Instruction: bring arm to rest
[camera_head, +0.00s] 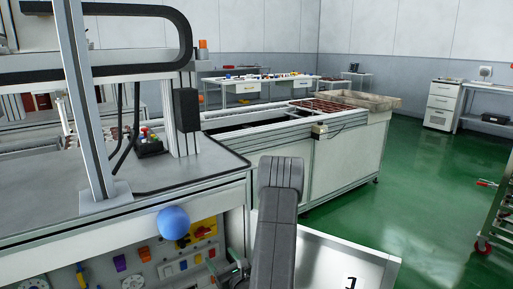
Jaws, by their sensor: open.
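My arm's dark grey link (277,210) rises from the bottom centre of the head view, in front of the machine and the conveyor. Its upper end is near mid-picture.
A potting machine with a grey worktop (150,178) fills the left, with a blue ball (173,222) at its front. A long conveyor (345,160) runs behind my arm, with a beige tray (358,99) on it. A trolley (497,205) stands far right. Green floor (425,190) is clear between.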

